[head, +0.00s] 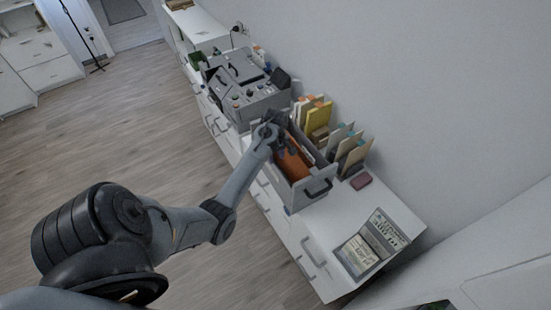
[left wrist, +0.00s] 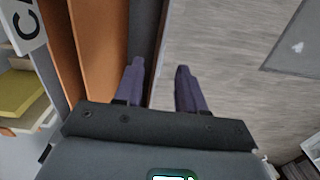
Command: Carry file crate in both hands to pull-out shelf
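The file crate is a grey open box (head: 312,188) with a dark handle on its near end and orange folders (head: 292,160) inside. It stands on the white desk top. My left gripper (head: 274,132) is at the crate's far end. In the left wrist view, the open left fingers (left wrist: 160,88) point at the crate's dark grey wall (left wrist: 146,40). One finger overlaps the folder side and the other is over the floor side. Contact with the wall is not clear. My right gripper is not in view. I cannot pick out the pull-out shelf.
A grey machine with knobs (head: 250,98) stands just beyond the crate. Upright files (head: 318,115) stand by the wall. The wooden floor (head: 120,140) to the left is clear.

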